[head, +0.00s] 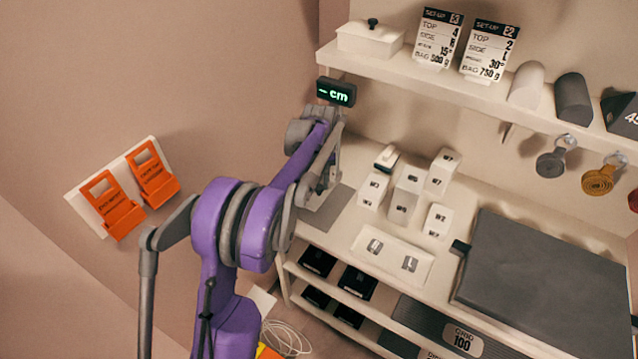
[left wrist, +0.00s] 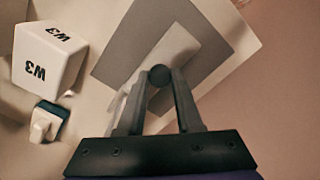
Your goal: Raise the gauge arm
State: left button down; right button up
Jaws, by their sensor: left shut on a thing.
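The gauge's dark display (head: 336,92) reads "– cm" in green in the head view, above my left forearm. My left gripper (head: 324,182) is low at the left end of the bench, mostly hidden by my own wrist. In the left wrist view my left gripper (left wrist: 158,88) is shut with its fingertips on a dark round knob (left wrist: 159,75). A pale bar (left wrist: 182,48), which looks like the gauge arm, lies just behind the knob, over a grey pad (left wrist: 135,45). Whether the bar touches the pad cannot be told. My right gripper is in neither view.
White blocks (head: 407,192) marked with W labels stand right of my gripper; a W3 block (left wrist: 45,62) is close in the wrist view. A small black-and-white piece (left wrist: 48,121) sits beside it. A shelf (head: 420,75) overhangs the back. A dark slab (head: 545,285) fills the right.

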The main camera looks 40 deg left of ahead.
pick_arm(q)
notch_tip(320, 180, up, 19)
jog(key=p, duration=0.8)
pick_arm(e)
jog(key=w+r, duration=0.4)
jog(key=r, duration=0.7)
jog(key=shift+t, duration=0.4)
pick_arm(q)
jog(key=shift+w+r, duration=0.1)
jog(key=shift+r, duration=0.05)
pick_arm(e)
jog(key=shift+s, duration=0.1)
pick_arm(q)
jog(key=c, duration=0.6)
grip_release()
notch_tip(320, 180, up, 11)
jog(key=p, duration=0.1)
send_over(319, 186)
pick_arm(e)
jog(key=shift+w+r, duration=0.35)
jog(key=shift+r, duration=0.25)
